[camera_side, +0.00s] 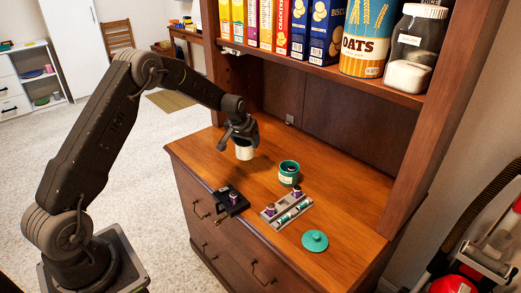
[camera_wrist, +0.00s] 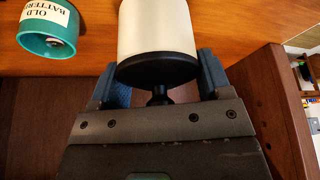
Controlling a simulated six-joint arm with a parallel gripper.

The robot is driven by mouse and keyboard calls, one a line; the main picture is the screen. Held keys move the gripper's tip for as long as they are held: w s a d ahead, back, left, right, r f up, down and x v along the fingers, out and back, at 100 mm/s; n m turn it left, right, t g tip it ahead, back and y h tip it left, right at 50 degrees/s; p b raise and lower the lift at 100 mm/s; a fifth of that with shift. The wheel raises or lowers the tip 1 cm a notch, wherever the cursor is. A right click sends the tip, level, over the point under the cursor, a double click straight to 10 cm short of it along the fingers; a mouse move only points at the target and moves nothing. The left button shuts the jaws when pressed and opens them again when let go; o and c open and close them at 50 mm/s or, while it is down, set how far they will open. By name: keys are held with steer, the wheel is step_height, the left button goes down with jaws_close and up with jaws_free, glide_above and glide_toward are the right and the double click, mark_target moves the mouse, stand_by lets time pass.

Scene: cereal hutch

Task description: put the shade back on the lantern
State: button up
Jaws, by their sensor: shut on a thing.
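My gripper (camera_side: 240,137) is shut on the lantern shade (camera_side: 244,152), a white cylinder, and holds it over the left back part of the wooden counter. In the wrist view the white shade (camera_wrist: 157,28) with its black cap and knob sits between the two blue fingers of my gripper (camera_wrist: 157,82). The black lantern base (camera_side: 231,201) lies on the counter in front of the shade, near the front edge, with a small purple item on it. The shade is apart from the base.
A teal cup (camera_side: 289,173), labelled for old batteries, stands right of the shade; it also shows in the wrist view (camera_wrist: 47,40). A grey tray (camera_side: 286,210) with batteries and a teal lid (camera_side: 315,241) lie farther right. A shelf (camera_side: 340,77) with cereal boxes overhangs the back.

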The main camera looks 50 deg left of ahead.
steer(key=s+a+r, duration=0.3)
glide_above(234, 192)
steer(key=f, duration=0.2)
steer(key=shift+d+f+m, duration=0.15)
steer(key=shift+f+m, duration=0.15)
steer(key=shift+f, duration=0.9)
steer(key=shift+f, duration=0.5)
steer(key=shift+f, duration=0.35)
steer(key=shift+f, duration=0.35)
steer(key=shift+f, duration=0.35)
steer(key=shift+f, duration=0.45)
stand_by(0.6)
